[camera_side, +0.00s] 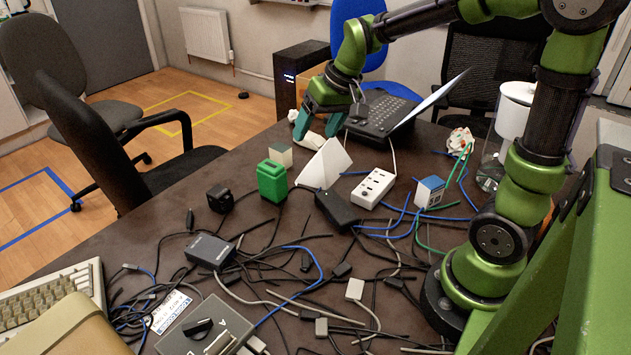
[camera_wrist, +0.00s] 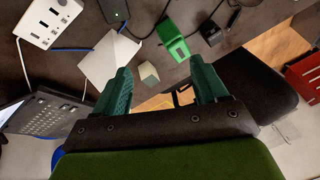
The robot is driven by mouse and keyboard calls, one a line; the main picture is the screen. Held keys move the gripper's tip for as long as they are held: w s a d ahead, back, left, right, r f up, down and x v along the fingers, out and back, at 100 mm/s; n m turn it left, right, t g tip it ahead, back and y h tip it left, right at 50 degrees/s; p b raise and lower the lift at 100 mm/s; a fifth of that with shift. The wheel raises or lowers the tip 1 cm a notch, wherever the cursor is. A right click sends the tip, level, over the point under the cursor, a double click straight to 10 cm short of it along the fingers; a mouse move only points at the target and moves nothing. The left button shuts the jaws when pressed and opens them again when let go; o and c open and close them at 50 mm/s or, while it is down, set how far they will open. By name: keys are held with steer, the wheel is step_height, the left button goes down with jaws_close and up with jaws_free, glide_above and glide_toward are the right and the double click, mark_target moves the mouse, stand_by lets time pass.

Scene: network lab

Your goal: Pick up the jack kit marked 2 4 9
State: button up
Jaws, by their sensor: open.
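No marking 2 4 9 is legible in either view, so I cannot tell which object is the jack kit. A small pale cube (camera_side: 280,154) with a greenish side sits near the table's far edge; in the wrist view the cube (camera_wrist: 149,74) shows between my fingers. A blue-and-white box (camera_side: 429,191) stands further right, its print too small to read. My gripper (camera_side: 316,135) is open and empty, above the table near the laptop; its teal fingers also show in the wrist view (camera_wrist: 159,68).
A green box (camera_side: 272,181) and a white folded card (camera_side: 325,166) stand close to the cube; a white socket strip (camera_side: 373,187) lies right of the card. An open laptop (camera_side: 385,114) stands behind. Cables and adapters crowd the front of the table.

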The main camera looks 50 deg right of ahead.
mark_target(282, 148)
steer(key=w+d+f+n+h, duration=0.1)
steer(key=w+d+f+n, duration=0.3)
steer(key=w+d, duration=0.7)
steer(key=x, duration=0.4)
steer(key=w+a+x, duration=0.1)
steer(key=x, duration=0.7)
steer(key=shift+w+a+r, duration=0.25)
steer(key=shift+a+r, duration=0.05)
steer(key=shift+a, duration=0.1)
steer(key=shift+w+x, duration=0.1)
steer(key=shift+x, duration=1.25)
steer(key=shift+w+x, duration=0.15)
steer(key=shift+x, duration=1.25)
steer(key=shift+r, duration=0.1)
steer(key=shift+r, duration=0.1)
steer(key=c, duration=1.1)
